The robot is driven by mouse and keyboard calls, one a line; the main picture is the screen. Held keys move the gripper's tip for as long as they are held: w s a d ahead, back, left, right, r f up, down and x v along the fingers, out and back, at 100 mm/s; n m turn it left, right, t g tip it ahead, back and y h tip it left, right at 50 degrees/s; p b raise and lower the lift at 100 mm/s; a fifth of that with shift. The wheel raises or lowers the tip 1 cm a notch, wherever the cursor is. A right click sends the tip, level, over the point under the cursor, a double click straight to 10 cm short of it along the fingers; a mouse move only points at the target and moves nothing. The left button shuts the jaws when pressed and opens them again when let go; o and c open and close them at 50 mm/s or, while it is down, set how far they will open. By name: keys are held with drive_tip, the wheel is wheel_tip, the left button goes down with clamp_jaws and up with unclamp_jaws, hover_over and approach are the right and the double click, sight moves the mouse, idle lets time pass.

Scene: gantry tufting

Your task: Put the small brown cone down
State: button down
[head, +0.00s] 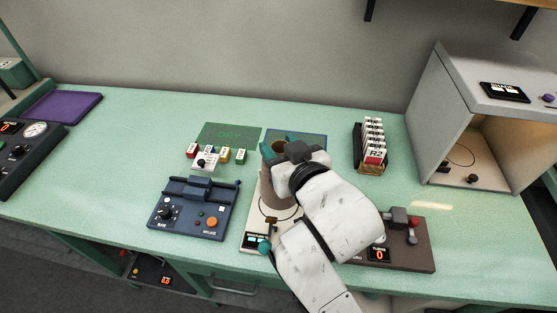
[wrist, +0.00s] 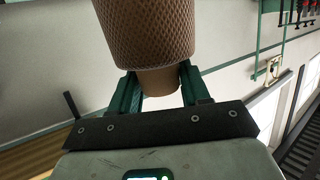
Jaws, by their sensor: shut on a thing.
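The small brown cone (wrist: 145,35) has a woven-looking wide part and a smooth, narrower end in the wrist view. My gripper (wrist: 158,88) is shut on that narrow end, with a green finger on each side, and the wide part sticks out beyond the fingers. The cone's far end is cut off by the top of the wrist view. In the head view my gripper (head: 281,150) is over the back middle of the bench, near the green DRY mat (head: 215,131).
A pale device with a circle (head: 257,222) is below my arm. A blue control box (head: 190,217) stands to its left, a brown device (head: 412,254) to its right. Label cards (head: 373,145) in a rack and a grey booth (head: 450,80) are at right.

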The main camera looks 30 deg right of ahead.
drive_tip(key=w+f, duration=0.2)
drive_tip(key=f, duration=0.1)
drive_tip(key=shift+w+d, duration=0.25)
drive_tip(key=shift+d, duration=0.15)
drive_tip(key=shift+w+f+p, duration=0.1)
drive_tip(key=shift+f+p, duration=0.25)
drive_tip(key=shift+f, duration=1.3)
drive_tip(key=shift+f, duration=0.2)
drive_tip(key=c, duration=0.5)
unclamp_jaws()
drive_tip(key=shift+r, duration=0.1)
